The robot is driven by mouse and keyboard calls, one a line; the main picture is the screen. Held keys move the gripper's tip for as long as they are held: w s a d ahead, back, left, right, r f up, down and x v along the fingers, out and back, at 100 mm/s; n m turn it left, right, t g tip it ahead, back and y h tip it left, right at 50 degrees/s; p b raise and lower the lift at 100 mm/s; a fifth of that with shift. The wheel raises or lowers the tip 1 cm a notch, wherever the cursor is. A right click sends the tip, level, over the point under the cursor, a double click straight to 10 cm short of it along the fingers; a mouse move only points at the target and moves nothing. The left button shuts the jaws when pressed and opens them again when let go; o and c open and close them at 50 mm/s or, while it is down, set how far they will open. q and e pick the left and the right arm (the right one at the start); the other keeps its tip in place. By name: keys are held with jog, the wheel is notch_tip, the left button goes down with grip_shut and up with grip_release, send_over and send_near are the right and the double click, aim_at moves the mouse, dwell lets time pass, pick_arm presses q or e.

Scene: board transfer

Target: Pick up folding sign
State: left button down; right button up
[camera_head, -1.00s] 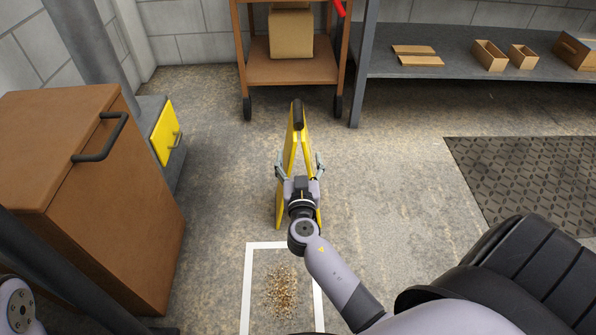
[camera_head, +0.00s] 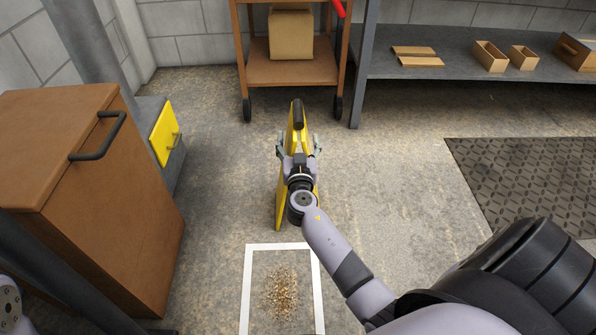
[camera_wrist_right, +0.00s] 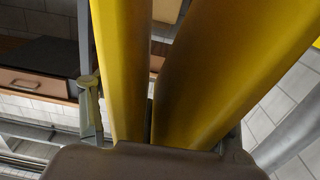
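The yellow folding sign (camera_head: 297,118) with a dark top grip stands upright on the floor in the middle of the head view. Its two yellow panels fill much of the right wrist view (camera_wrist_right: 205,70). My right gripper (camera_head: 298,145) is open, with one finger on each side of the sign, and hides part of its near face. In the wrist view one finger (camera_wrist_right: 91,105) is left of the panels, with a gap between. My left gripper is not in view; only a part of my arm shows at the lower left.
A white floor frame (camera_head: 247,285) around scattered debris (camera_head: 282,292) lies in front of the sign. A brown cabinet (camera_head: 125,200) stands left, a cart (camera_head: 290,72) behind, a grey shelf (camera_head: 470,70) behind right. A dark mat (camera_head: 530,180) lies right. Floor beside the sign is clear.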

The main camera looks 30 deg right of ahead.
grip_shut()
jog(key=shift+r, duration=0.1)
dwell(0.8)
